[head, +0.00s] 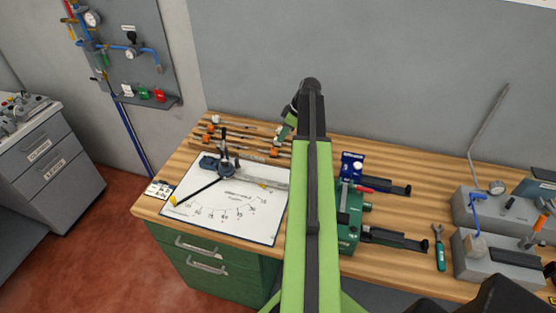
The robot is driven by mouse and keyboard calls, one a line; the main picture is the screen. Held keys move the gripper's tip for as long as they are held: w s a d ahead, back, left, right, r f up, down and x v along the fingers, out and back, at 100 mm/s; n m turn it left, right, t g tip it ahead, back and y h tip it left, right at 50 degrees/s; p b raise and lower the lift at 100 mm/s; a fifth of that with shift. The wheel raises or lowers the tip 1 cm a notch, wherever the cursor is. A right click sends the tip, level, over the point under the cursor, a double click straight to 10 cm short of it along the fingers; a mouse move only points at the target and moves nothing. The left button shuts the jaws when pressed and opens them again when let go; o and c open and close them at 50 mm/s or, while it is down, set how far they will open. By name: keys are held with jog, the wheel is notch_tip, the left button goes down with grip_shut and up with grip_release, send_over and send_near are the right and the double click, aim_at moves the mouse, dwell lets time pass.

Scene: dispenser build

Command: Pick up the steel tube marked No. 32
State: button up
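Several thin tubes or rods (232,138) lie side by side at the back left of the wooden bench, with orange pieces at their ends. Their markings are too small to read, so I cannot tell which one is No. 32. My green arm rises through the middle of the view and bends over the bench near the back. It covers the right ends of these tubes. My gripper is hidden behind the arm, and its fingers do not show.
A white angle sheet (262,228) with a dark bending tool (222,160) lies on the bench's (408,213) left. Green vise-like equipment (347,233) stands right of my arm. A green-handled wrench (440,257) and grey fixtures (466,268) are farther right. A grey wall closes the back.

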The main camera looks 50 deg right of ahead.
aim_at(276, 149)
jog(key=b+x, duration=0.2)
jog(key=x, duration=0.2)
jog(key=shift+s, duration=0.15)
jog(key=b+x, duration=0.4)
jog(key=shift+s+d+f+b, duration=0.15)
jog(key=shift+d+f+b, duration=0.1)
jog(key=shift+f+b, duration=0.15)
jog(key=shift+a+f, duration=0.1)
jog(key=shift+f, duration=0.25)
jog(key=shift+r, duration=0.15)
jog(key=shift+c, duration=0.4)
grip_shut()
